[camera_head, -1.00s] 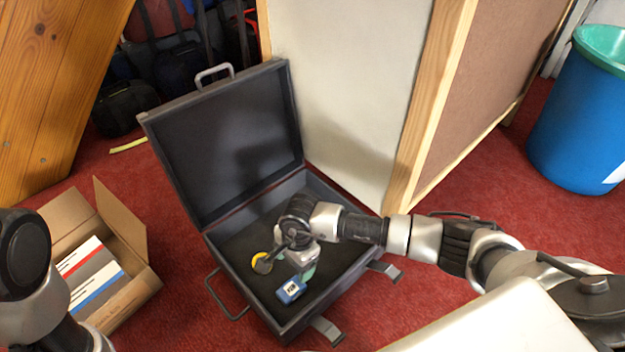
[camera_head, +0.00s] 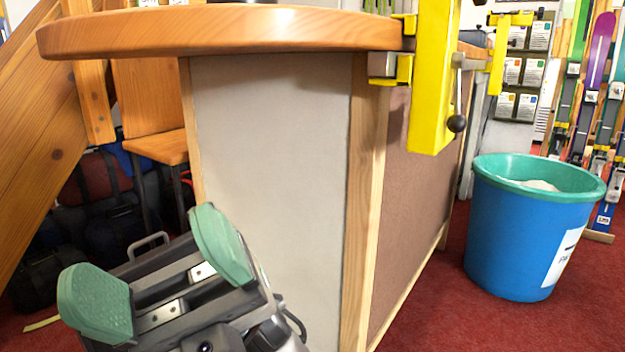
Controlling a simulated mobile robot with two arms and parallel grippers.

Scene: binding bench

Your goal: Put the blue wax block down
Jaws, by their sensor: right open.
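My right gripper (camera_head: 158,274) is large and close at the lower left, with its two green fingertip pads spread wide apart. It is open, and nothing shows between the pads. The blue wax block is not in view. My left gripper is not in view.
A bench with a rounded wooden top (camera_head: 220,30) and a pale end panel (camera_head: 275,170) stands ahead. A yellow clamp (camera_head: 433,90) hangs on its edge. A blue bin (camera_head: 525,240) stands at the right on red carpet. Skis (camera_head: 590,110) lean at the far right.

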